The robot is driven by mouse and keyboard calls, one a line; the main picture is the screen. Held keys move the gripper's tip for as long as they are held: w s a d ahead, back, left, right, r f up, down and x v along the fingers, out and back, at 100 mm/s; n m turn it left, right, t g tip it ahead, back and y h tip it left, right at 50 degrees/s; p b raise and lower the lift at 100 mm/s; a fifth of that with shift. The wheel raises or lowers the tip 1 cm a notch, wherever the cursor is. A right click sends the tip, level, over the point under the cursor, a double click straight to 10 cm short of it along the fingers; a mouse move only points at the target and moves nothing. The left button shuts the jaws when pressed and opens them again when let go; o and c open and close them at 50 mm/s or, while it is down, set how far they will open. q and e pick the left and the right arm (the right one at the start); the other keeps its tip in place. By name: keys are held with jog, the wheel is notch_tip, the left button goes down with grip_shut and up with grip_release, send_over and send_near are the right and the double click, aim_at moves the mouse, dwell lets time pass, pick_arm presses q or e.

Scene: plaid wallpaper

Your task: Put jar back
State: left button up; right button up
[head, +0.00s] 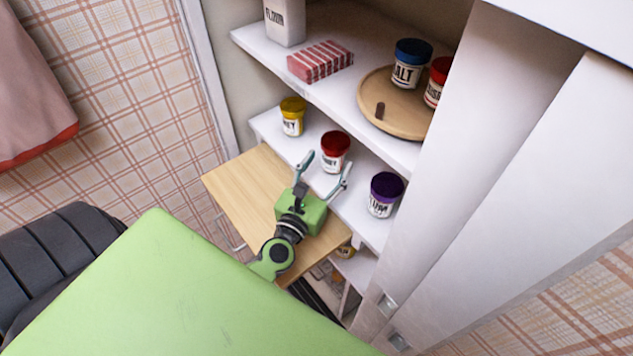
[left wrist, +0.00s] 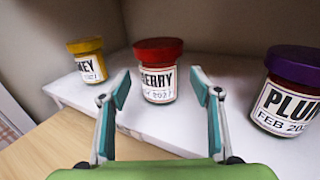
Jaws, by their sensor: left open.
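A jar with a red lid (head: 335,150) stands upright on the middle white shelf. My left gripper (head: 325,170) is open just in front of it, with nothing held. In the left wrist view the red-lidded jar (left wrist: 159,72), labelled "...BERRY", shows between and beyond the two open fingers (left wrist: 163,95). A yellow-lidded jar (head: 292,117) stands to its left on the same shelf, and a purple-lidded jar (head: 384,195) to its right. The jars also show in the left wrist view, yellow (left wrist: 88,62) and purple (left wrist: 290,92). My right gripper is not in view.
A wooden board (head: 243,190) lies in front of and below the shelf. The upper shelf holds a striped packet (head: 320,62), a flour container (head: 284,22) and a round wooden tray (head: 372,103) with a blue-lidded salt jar (head: 408,67). White doors (head: 500,170) border the right side.

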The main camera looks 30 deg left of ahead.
pick_arm(q)
jog(key=s, duration=0.2)
jog(key=s+b, duration=0.1)
jog(key=s, duration=0.1)
jog(key=s+d+b, duration=0.1)
jog(key=s, duration=0.2)
dwell(0.3)
jog(key=shift+s, duration=0.1)
